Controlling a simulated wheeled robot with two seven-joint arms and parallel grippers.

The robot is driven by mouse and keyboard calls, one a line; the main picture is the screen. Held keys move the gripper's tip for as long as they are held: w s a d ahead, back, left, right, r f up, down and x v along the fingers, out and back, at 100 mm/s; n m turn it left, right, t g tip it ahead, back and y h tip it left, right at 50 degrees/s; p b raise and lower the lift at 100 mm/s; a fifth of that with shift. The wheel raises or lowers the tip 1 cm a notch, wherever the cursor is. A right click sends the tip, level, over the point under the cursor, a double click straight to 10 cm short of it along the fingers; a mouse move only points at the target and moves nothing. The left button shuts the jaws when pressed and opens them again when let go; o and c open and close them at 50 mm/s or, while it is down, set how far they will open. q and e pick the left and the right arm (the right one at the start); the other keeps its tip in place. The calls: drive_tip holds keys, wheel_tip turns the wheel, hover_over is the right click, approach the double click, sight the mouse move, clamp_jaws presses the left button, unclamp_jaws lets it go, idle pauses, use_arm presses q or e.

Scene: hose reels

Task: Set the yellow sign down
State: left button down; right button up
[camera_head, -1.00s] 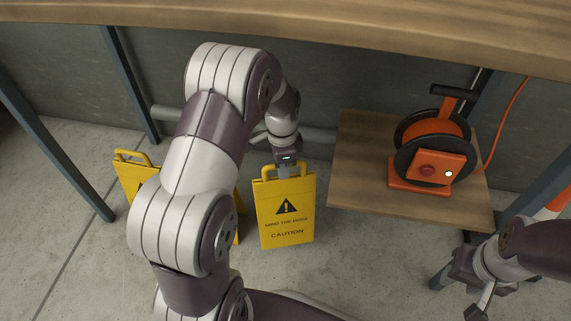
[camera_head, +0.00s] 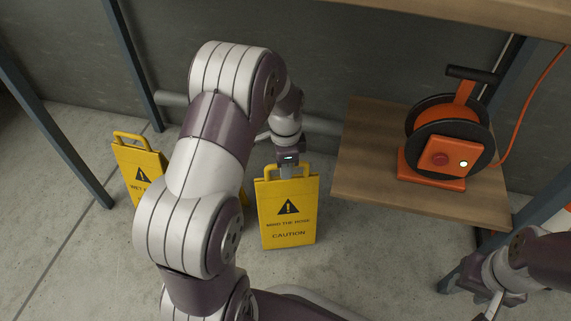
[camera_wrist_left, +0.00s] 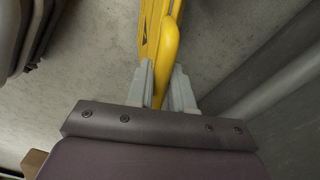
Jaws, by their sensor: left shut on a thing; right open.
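A yellow caution sign (camera_head: 288,215) with a black triangle and the words "mind the hose" hangs upright under my left gripper (camera_head: 288,172). The gripper is shut on the sign's top handle. In the left wrist view the grey fingers (camera_wrist_left: 160,88) close around the yellow handle (camera_wrist_left: 166,50). I cannot tell whether the sign's foot touches the floor. A second yellow sign (camera_head: 140,170) stands to the left, partly hidden by my left arm. My right gripper (camera_head: 492,296) is at the lower right, open and empty.
An orange hose reel (camera_head: 448,140) with black rims sits on a low wooden shelf (camera_head: 385,165) at the right. A wooden tabletop (camera_head: 480,12) spans the top. Blue-grey legs (camera_head: 60,145) stand at left and right. Concrete floor (camera_head: 340,265) is clear in front of the held sign.

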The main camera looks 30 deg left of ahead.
use_arm(q)
drive_tip(key=shift+f, duration=0.5)
drive_tip(key=c, duration=0.9)
unclamp_jaws()
wheel_tip(320, 180, up, 8)
drive_tip(key=p, duration=0.5)
drive_tip(key=shift+f, duration=0.3)
